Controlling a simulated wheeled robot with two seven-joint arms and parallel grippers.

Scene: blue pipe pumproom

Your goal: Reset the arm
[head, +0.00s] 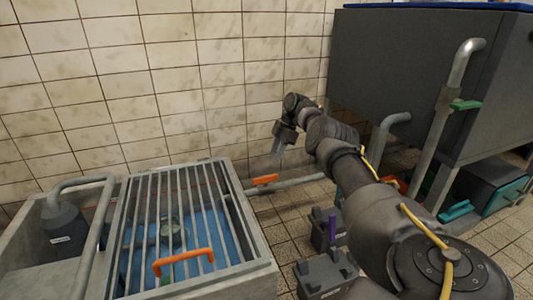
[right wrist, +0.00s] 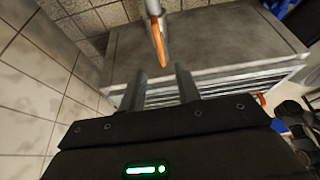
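My right arm reaches in from the lower right of the head view. Its gripper (head: 279,152) points down in front of the tiled wall, above the pipe with the orange lever (head: 264,179). In the right wrist view the two dark fingers of my right gripper (right wrist: 160,88) stand apart with nothing between them. The orange lever (right wrist: 159,45) on its pipe shows beyond the fingertips, and I see no contact. My left gripper is in neither view.
A grated basin (head: 228,210) with blue water and an orange handle (head: 183,262) stands at left. A large dark tank (head: 400,70) with pipes stands at right. Dark boxes (head: 325,275) sit on the floor near my arm. Tiled floor shows between basin and tank.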

